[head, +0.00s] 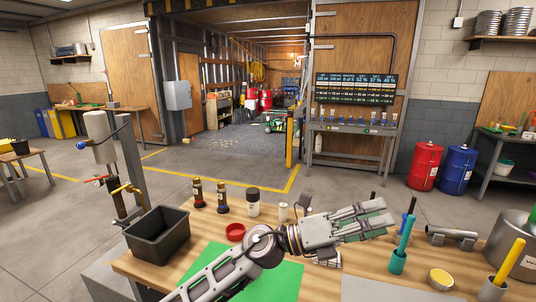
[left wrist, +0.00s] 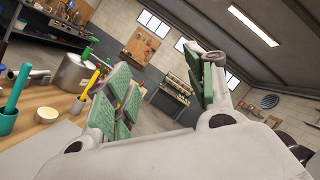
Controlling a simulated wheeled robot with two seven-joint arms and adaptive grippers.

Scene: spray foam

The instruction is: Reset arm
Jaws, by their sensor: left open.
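My left gripper (head: 362,222) reaches in from the bottom left over the wooden workbench (head: 330,258) in the head view. Its green-padded fingers point right and are spread. In the left wrist view the same gripper (left wrist: 165,100) shows its green pads wide apart with nothing between them. The forearm crosses above a green mat (head: 275,280) and hides part of it. My right gripper is not in either view.
A black bin (head: 158,236), dark bottles (head: 222,198), a red lid (head: 235,232) and a white jar (head: 253,203) stand left. A teal cup (head: 397,262), yellow dish (head: 441,279), metal pipe (head: 451,236) and steel pot (head: 515,240) stand right. A grey mat (head: 375,290) is bare in front.

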